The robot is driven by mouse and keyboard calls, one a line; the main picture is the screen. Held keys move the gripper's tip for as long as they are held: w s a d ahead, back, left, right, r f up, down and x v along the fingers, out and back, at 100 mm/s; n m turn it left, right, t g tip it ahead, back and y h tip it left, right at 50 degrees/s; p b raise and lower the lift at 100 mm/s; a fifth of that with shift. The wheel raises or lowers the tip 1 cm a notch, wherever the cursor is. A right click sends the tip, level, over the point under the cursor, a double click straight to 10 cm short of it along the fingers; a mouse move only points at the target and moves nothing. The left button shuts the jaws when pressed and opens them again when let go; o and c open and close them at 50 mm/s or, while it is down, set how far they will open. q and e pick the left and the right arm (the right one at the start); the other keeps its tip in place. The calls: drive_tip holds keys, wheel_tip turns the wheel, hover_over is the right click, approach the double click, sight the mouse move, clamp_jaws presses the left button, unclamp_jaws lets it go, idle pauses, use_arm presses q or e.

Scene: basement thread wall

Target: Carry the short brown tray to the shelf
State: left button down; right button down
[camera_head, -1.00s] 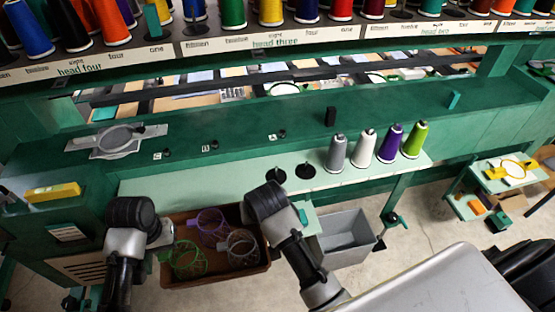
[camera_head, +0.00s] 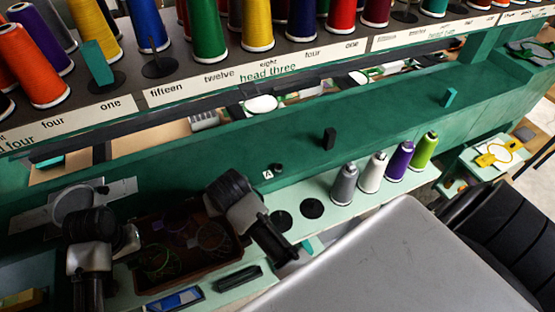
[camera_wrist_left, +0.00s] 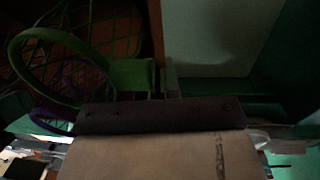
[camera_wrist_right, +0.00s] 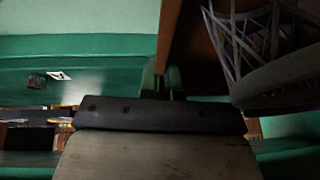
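The short brown tray (camera_head: 200,268) is in the lower left of the head view, tilted in the picture, with green, purple and grey hoops inside. My left gripper (camera_head: 126,240) is at its left end and my right gripper (camera_head: 222,203) at its right end. In the left wrist view the fingers (camera_wrist_left: 157,78) are closed about the tray's brown wall (camera_wrist_left: 156,30). In the right wrist view the fingers (camera_wrist_right: 164,84) likewise hold the wall (camera_wrist_right: 172,28). A pale green shelf (camera_head: 322,212) runs along the machine, right of the tray.
Grey (camera_head: 344,184), white (camera_head: 372,172), purple (camera_head: 400,160) and green (camera_head: 424,150) cones stand on the shelf. Two black discs (camera_head: 312,208) lie left of them. A blue item (camera_head: 172,300) and a black item (camera_head: 237,278) lie before the tray. A black chair (camera_head: 510,210) is at right.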

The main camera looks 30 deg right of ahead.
use_arm(q)
drive_tip(key=shift+s, duration=0.2)
use_arm(e)
drive_tip(key=shift+s, duration=0.2)
drive_tip(key=shift+f, duration=0.1)
